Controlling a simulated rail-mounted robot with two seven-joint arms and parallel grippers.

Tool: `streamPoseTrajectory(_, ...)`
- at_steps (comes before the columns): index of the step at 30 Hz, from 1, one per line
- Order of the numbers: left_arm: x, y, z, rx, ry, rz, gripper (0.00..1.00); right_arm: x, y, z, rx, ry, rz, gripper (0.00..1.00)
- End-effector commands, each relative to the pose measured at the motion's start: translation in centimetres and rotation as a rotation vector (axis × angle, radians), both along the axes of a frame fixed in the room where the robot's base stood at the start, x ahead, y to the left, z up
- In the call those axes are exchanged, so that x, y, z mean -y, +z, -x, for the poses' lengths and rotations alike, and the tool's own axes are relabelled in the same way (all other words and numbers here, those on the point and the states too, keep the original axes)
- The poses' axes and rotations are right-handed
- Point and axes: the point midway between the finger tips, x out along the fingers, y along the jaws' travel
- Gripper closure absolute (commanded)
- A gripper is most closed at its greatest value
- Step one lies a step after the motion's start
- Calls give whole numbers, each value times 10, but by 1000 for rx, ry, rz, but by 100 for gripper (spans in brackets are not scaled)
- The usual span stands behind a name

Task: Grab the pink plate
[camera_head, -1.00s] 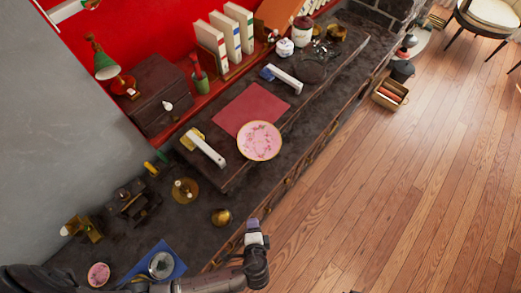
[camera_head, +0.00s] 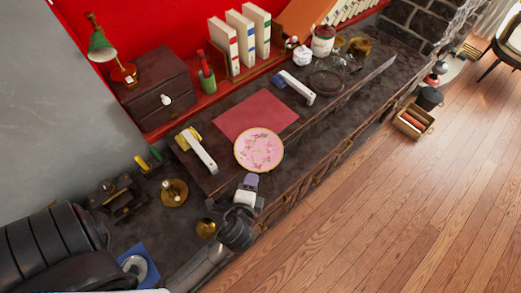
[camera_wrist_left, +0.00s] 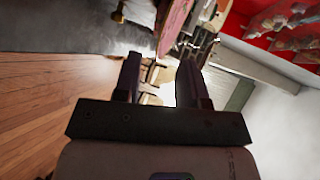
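The pink plate (camera_head: 259,150) is round with a gold rim and a floral pattern. It lies on the dark desk at the front edge of a red mat. My left gripper (camera_head: 249,182) is just in front of the plate's near edge, apart from it as far as I can tell. In the left wrist view the gripper's two fingers (camera_wrist_left: 160,76) are spread with nothing between them. The plate (camera_wrist_left: 173,27) shows there nearly edge-on, beyond the fingertips. My right gripper is not in view.
The red mat (camera_head: 256,115) lies behind the plate. A white-handled tool (camera_head: 202,154) lies to its left, and a blue-and-white one (camera_head: 296,87) behind right. A brass bell-like object (camera_head: 206,229) and a brass candle holder (camera_head: 174,192) stand to the left of my gripper.

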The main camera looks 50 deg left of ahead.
Motion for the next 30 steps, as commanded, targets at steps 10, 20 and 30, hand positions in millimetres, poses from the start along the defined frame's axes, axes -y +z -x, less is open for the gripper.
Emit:
streamPoseTrajectory(10,-20,-15,-32,-4,-2,-6,62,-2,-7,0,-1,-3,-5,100)
streamPoseTrajectory(20,-35,-25,-55,-5,0,-4,62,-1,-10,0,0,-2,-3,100)
streamPoseTrajectory(30,-36,-25,-55,-5,0,-3,71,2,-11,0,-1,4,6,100)
